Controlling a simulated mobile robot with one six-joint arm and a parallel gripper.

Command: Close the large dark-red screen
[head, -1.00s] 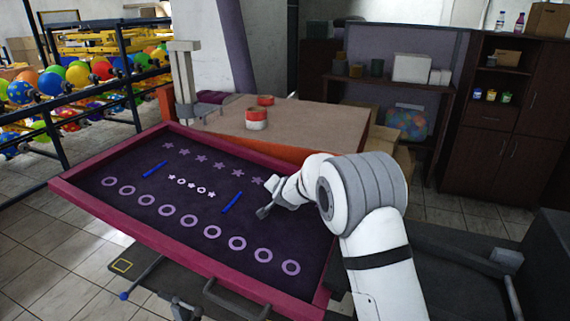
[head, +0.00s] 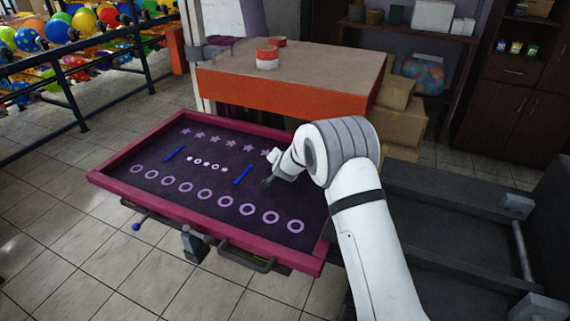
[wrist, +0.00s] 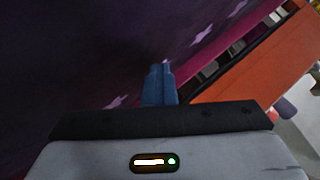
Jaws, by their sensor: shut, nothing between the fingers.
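The large screen has a dark-red frame (head: 140,138) around dark purple mesh printed with stars and rings. In the head view it lies almost flat, low in front of the orange-sided table, with a handle (head: 247,259) at its near edge. My gripper (head: 266,182) is at the right part of the mesh, near the end of the star row. In the wrist view its blue fingers (wrist: 160,84) are together and empty, with purple mesh close behind them. I cannot tell whether the fingertips touch the mesh.
The orange-sided table (head: 290,88) stands behind the screen with red-and-white cans (head: 267,60) on top. Cardboard boxes (head: 400,115) are at its right. A balloon rack (head: 75,75) stands at the left. Tiled floor (head: 60,260) is clear at the front left.

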